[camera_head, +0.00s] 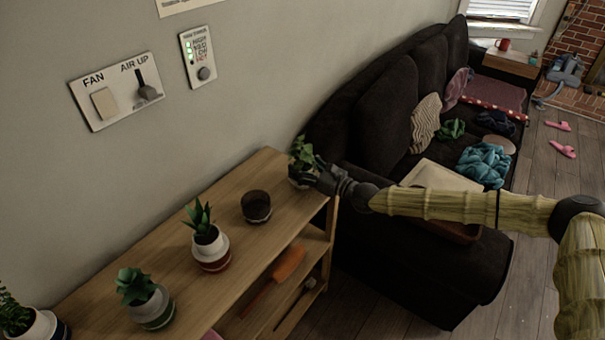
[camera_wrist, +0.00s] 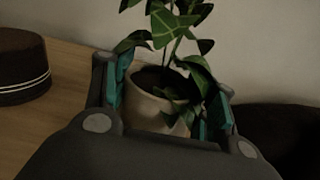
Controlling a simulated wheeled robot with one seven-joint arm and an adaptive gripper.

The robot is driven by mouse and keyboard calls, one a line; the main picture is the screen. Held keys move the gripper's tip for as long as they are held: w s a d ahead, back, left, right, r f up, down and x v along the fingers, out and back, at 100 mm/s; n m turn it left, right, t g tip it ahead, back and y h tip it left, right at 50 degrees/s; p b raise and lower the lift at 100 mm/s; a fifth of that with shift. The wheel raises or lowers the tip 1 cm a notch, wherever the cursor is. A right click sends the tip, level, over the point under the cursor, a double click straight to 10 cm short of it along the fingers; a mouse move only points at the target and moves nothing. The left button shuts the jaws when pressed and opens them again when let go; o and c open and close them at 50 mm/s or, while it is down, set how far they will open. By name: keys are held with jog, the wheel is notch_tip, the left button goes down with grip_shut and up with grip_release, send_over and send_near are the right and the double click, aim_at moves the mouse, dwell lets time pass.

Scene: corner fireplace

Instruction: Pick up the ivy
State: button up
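A leafy green plant with pale-veined leaves, which looks like the ivy (camera_head: 302,150), stands in a light round pot at the far end of the wooden shelf top (camera_head: 235,192). In the wrist view the ivy (camera_wrist: 172,25) rises from its cream pot (camera_wrist: 155,112). My gripper (camera_wrist: 162,105) is open, with one teal-padded finger on each side of the pot. Leaves hang over the pot's right side and partly cover the right finger. In the head view my gripper (camera_head: 318,172) reaches the plant from the right and hides part of the pot.
A dark round pot (camera_head: 256,206) is nearest on the shelf; it also shows in the wrist view (camera_wrist: 22,75). Several potted plants (camera_head: 210,249) stand farther along. A wall (camera_head: 255,85) runs behind, and a dark sofa (camera_head: 385,120) stands beyond the shelf's end.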

aim_at(302, 158)
jog(key=shift+r, duration=0.15)
jog(key=shift+r, duration=1.6)
jog(key=s+r, duration=0.1)
jog(key=s, duration=1.5)
jog(key=shift+d+r+b, duration=0.2)
jog(key=shift+r+b, duration=0.1)
jog(key=shift+b, duration=0.15)
jog(key=w+a+r+n+g+y+b, duration=0.1)
jog(key=a+r+n+g+b, duration=0.1)
jog(key=a, duration=0.4)
jog(key=w+a+r+n+g+y+b, duration=0.2)
jog(key=a+r+g+b, duration=0.1)
jog(key=a, duration=0.4)
jog(key=shift+a+r+n+g+b, duration=0.3)
jog(key=shift+g+b, duration=0.5)
jog(key=shift+b, duration=0.05)
jog(key=shift+f, duration=0.1)
jog(key=shift+f+b, duration=1.6)
jog(key=shift+f, duration=1.3)
jog(key=shift+s+f, duration=0.1)
jog(key=shift+f, duration=0.5)
